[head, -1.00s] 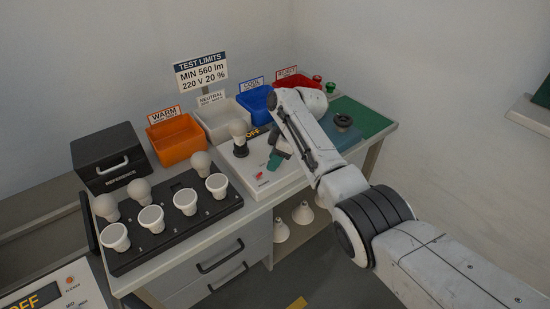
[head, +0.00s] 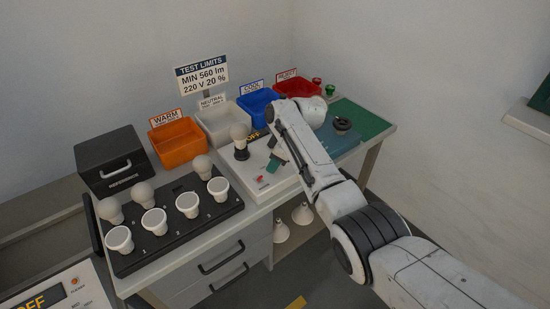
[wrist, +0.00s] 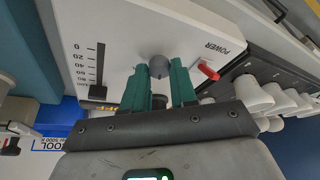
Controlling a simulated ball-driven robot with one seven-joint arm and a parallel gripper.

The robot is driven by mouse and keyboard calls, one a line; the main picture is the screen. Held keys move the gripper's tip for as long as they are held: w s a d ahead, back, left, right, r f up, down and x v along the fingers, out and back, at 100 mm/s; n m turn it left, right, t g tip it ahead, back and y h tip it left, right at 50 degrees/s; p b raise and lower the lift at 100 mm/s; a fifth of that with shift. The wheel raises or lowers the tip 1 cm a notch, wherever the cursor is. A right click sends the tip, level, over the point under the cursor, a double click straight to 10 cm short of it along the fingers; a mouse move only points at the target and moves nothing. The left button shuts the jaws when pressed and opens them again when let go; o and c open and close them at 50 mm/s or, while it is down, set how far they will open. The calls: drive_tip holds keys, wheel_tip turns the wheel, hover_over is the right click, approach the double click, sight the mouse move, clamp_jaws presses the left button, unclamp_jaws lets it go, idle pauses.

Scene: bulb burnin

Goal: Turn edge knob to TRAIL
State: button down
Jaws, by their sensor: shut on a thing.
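The grey round knob (wrist: 158,67) stands on the white test panel (wrist: 125,35) in the wrist view. My gripper (wrist: 160,75) has green fingers on either side of the knob and is shut on it. The fingers hide part of the knob, and its position marks cannot be read. In the head view my gripper (head: 276,162) is low over the white panel (head: 252,182), and the knob is hidden there.
A red power switch (wrist: 208,71) is right of the fingers, and a black slider (wrist: 98,75) with a scale is left. In the head view, a bulb (head: 240,137) stands on the panel. A black tray (head: 170,238) holds several bulbs. Coloured bins (head: 178,146) line the back.

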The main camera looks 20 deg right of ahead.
drive_tip(key=m+p, duration=0.1)
drive_tip(key=m, duration=0.1)
drive_tip(key=m+t+h+p, duration=0.1)
drive_tip(key=m, duration=0.1)
drive_tip(key=shift+s+a+r+p, duration=0.1)
drive_tip(key=shift+s+a+p, duration=0.1)
drive_tip(key=shift+p, duration=0.1)
drive_tip(key=shift+a+m+t+h+p, duration=0.15)
drive_tip(key=shift+m+h, duration=0.4)
drive_tip(key=shift+m, duration=0.85)
drive_tip(key=shift+d+m+t+h+p, duration=0.2)
drive_tip(key=shift+m+h, duration=0.35)
drive_tip(key=shift+m, duration=0.85)
drive_tip(key=shift+a, duration=0.2)
drive_tip(key=c, duration=0.9)
unclamp_jaws()
drive_tip(key=v, duration=1)
drive_tip(key=shift+r, duration=0.25)
drive_tip(key=shift+s, duration=0.1)
